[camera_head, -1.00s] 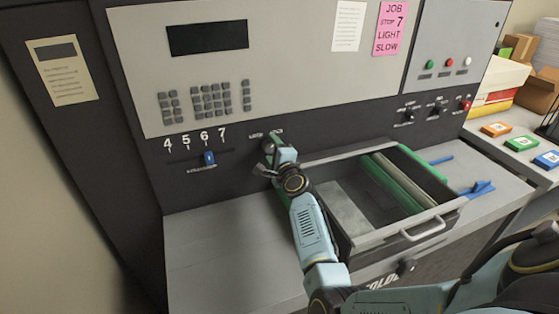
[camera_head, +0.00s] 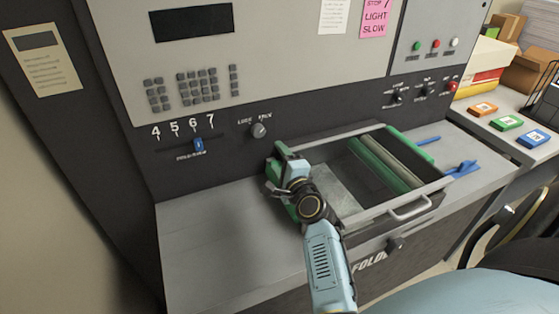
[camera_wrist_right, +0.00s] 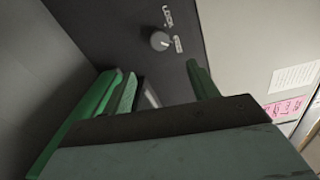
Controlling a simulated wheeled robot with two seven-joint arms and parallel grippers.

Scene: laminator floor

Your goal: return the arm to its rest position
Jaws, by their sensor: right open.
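My right gripper (camera_head: 280,176) is open and empty, low over the left side of the open tray (camera_head: 378,215), in front of the machine panel. In the right wrist view its two green fingers (camera_wrist_right: 155,88) stand apart with nothing held between them. The round grey knob (camera_head: 258,130) on the dark panel is clear of the gripper; it also shows in the right wrist view (camera_wrist_right: 160,41), beyond the fingers. My right forearm runs down from the gripper to the bottom edge. My left gripper is not in view.
The tray has a front handle (camera_head: 410,208) and green rollers (camera_head: 385,163). A blue-handled slider (camera_head: 198,146) sits under the numbers 4 to 7. Bare grey worktop (camera_head: 205,235) lies left of the tray. Coloured blocks (camera_head: 507,122) and boxes stand on the right-hand table.

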